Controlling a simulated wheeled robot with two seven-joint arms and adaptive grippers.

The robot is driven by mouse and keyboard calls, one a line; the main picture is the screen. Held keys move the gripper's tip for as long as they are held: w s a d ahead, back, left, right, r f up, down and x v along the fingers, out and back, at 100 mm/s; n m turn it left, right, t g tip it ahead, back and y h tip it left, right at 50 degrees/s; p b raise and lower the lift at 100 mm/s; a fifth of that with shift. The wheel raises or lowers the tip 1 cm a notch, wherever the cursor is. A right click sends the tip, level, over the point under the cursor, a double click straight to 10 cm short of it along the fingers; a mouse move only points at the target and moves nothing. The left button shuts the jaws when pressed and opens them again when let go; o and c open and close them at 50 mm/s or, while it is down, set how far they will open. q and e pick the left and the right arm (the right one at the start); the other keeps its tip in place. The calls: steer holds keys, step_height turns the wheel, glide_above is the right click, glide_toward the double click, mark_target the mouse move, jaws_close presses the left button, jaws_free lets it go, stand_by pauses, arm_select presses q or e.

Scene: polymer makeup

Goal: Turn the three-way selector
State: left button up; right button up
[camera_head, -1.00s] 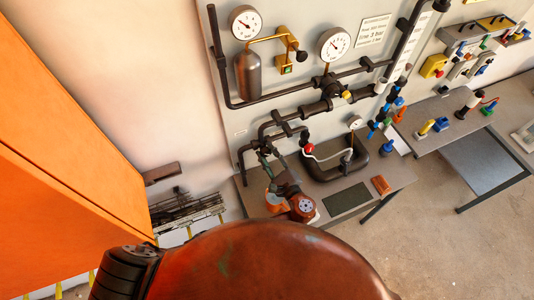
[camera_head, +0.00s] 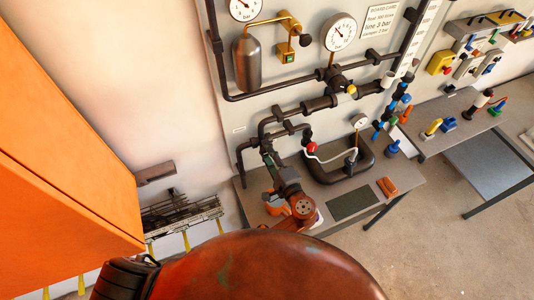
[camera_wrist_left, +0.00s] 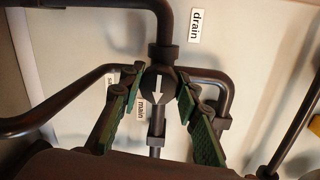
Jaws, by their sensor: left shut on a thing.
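The three-way selector (camera_wrist_left: 158,84) is a dark round knob with a white arrow pointing down in the left wrist view. It sits where several dark pipes meet, between a "drain" label (camera_wrist_left: 195,25) above right and a "main" label (camera_wrist_left: 152,111) below. A third label at its left is mostly hidden by a finger. My left gripper (camera_wrist_left: 159,82) has its green-padded fingers on either side of the knob, shut on it. In the head view my left gripper (camera_head: 266,152) reaches the lower left pipes, and the selector is hard to make out there. My right gripper is not in view.
Pipes and gauges (camera_head: 339,32) cover the board above. A grey table (camera_head: 325,218) below carries a black basin (camera_head: 345,168), a dark mat (camera_head: 352,203) and an orange block (camera_head: 387,187). An orange cabinet (camera_head: 60,150) stands at the left.

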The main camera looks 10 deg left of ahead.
arm_select(q)
steer(key=shift+f, duration=0.1)
stand_by(0.4)
steer(key=o, duration=1.2)
steer(key=shift+c, duration=0.2)
